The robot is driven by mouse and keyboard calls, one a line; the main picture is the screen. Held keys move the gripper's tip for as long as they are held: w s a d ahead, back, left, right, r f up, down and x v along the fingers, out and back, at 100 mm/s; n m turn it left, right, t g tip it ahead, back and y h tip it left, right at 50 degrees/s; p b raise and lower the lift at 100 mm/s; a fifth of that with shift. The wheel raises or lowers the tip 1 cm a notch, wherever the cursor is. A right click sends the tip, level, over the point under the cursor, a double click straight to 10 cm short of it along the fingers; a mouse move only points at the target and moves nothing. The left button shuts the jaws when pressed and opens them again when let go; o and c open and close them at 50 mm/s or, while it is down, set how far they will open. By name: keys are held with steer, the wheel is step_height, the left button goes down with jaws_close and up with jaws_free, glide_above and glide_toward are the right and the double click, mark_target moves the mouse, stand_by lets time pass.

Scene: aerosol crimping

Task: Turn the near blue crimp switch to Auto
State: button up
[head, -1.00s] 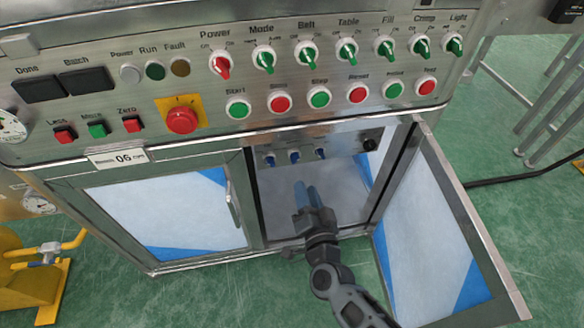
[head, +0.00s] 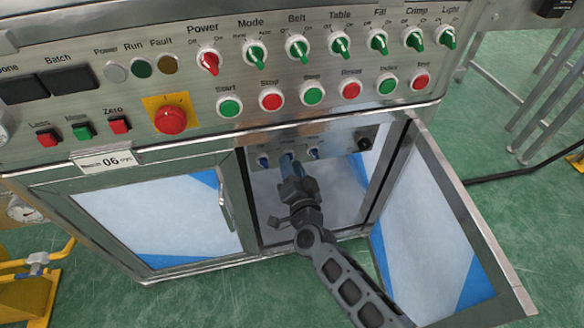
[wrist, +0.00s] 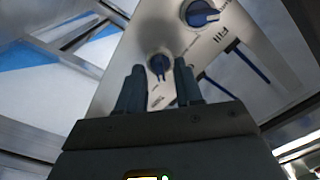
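Inside the open right-hand cabinet is a small metal panel with a row of blue switches, the left one (head: 263,160) and the right one (head: 314,153) showing in the head view. My gripper (head: 290,162) reaches into the cabinet and covers the middle of this row. In the wrist view, my gripper (wrist: 158,80) has its two fingers apart, with a blue switch (wrist: 160,65) showing between and just beyond their tips. I cannot tell whether they touch it. A larger-looking blue switch (wrist: 202,14) is at the top.
The cabinet's right door (head: 425,215) stands open beside my arm; the left door (head: 155,215) is closed. A black knob (head: 365,143) is on the inner panel's right. Above is the main control panel with green switches and a red emergency button (head: 171,120).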

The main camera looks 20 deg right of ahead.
steer(key=shift+c, duration=0.4)
jaws_close()
steer(key=shift+n+p, duration=4.95)
steer(key=shift+n, duration=3.95)
steer(key=shift+o, duration=0.4)
jaws_free()
